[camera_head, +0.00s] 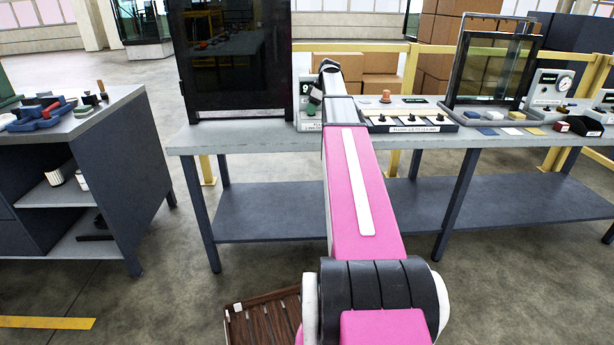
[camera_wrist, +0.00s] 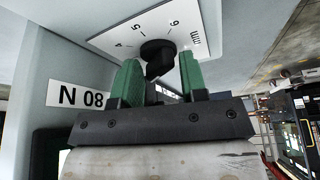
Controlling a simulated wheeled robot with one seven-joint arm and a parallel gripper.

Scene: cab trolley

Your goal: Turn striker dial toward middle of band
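In the wrist view, a black dial knob (camera_wrist: 157,54) sits on a white scale plate (camera_wrist: 191,30) marked 4, 5, 6 and mm. Which mark the knob points at is not clear. My gripper (camera_wrist: 160,66) has two green fingers, one on each side of the knob. The fingers are apart, with a gap seen beside the knob, and I see no firm grip. A label reading N 08 (camera_wrist: 80,97) is on the grey housing to the left. In the head view, my gripper (camera_head: 316,98) is at the bench, and my pink arm hides the dial.
The grey bench (camera_head: 250,138) carries a dark panel (camera_head: 235,60) at left, a panel of small controls (camera_head: 405,115), a framed glass pane (camera_head: 490,70) and a gauge box (camera_head: 550,90) at right. A side cabinet (camera_head: 120,115) stands at left. A slatted wooden crate (camera_head: 262,318) is on the floor.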

